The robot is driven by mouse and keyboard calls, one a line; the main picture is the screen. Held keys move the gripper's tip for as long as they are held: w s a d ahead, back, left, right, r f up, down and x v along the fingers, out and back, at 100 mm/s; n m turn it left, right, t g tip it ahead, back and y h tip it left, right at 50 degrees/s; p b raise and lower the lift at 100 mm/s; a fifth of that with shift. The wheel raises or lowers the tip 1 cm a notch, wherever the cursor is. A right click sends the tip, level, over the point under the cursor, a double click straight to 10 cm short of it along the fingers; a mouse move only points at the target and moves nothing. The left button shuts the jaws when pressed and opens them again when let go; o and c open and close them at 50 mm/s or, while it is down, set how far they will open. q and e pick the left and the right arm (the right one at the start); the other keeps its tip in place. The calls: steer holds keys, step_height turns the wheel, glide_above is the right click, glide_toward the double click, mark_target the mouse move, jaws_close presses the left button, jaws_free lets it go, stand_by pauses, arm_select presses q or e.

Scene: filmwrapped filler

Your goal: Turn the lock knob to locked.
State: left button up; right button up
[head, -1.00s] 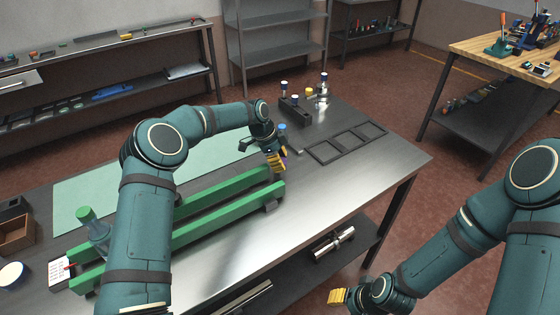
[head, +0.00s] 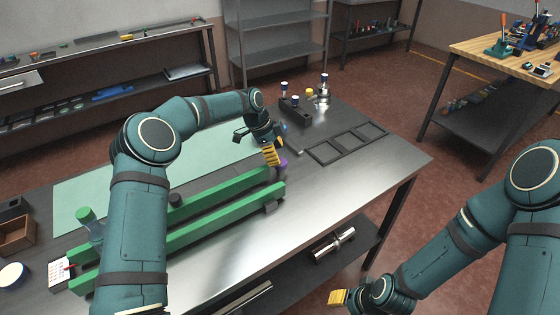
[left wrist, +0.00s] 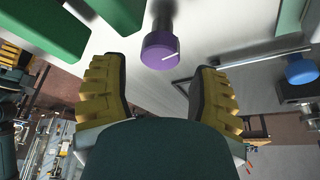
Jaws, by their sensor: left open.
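The purple knob (head: 282,163) stands at the right end of the green-railed fixture (head: 225,206). In the left wrist view the purple knob (left wrist: 159,50) has a white line on its face and sits just beyond the fingertips, between them in the picture. My left gripper (head: 270,155) is open and empty, close beside the knob; its yellow fingers also show in the left wrist view (left wrist: 160,78). I cannot tell which knob position the white line marks. My right gripper (head: 338,297) is low at the bottom right, far from the fixture; its fingers show only from one side.
A blue knob (left wrist: 301,69) stands to the right in the left wrist view. A dark compartment tray (head: 346,142) and a dark block with capped parts (head: 295,110) lie at the table's back right. The steel tabletop (head: 330,195) to the right is bare.

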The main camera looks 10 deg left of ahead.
arm_select(q)
steer(key=v, duration=0.8)
steer(key=shift+d, duration=0.1)
